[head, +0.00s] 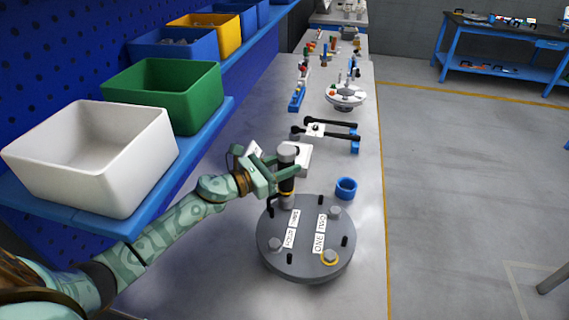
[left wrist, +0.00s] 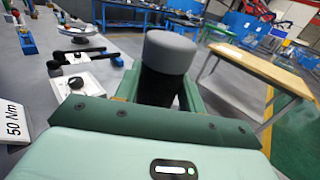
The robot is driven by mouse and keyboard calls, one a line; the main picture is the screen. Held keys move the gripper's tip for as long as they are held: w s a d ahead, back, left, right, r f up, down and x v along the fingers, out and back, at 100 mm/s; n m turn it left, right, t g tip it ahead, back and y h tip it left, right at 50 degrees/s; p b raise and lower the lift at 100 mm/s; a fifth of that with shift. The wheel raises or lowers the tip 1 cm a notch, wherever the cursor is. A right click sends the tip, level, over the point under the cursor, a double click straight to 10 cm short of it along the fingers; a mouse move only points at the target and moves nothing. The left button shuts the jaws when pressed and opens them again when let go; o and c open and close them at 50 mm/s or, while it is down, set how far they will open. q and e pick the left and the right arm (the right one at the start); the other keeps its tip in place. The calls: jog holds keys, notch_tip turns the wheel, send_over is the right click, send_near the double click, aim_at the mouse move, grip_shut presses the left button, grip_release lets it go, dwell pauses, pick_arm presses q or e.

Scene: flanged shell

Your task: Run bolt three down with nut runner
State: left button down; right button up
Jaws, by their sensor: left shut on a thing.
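My left gripper (head: 286,172) is shut on the nut runner (head: 287,184), an upright black tool with a grey cap. In the left wrist view its grey cap (left wrist: 169,52) and black body stand between the fingers. The flanged shell (head: 305,268) is a round grey lid on the bench. The nut runner's lower end is at the lid's far-left bolt position and hides the bolt there; I cannot tell whether it is seated.
A blue cup-like ring (head: 346,188) stands just beyond the lid. Black-handled tools (head: 330,130) lie farther along the bench, before a round white fixture (head: 345,96). White (head: 90,165) and green (head: 165,95) bins sit on the left shelf. The bench near the lid's right is clear.

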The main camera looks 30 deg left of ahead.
pick_arm(q)
jog(key=shift+d+f+b, duration=0.15)
jog(key=shift+f+b, duration=0.15)
dwell(1.1)
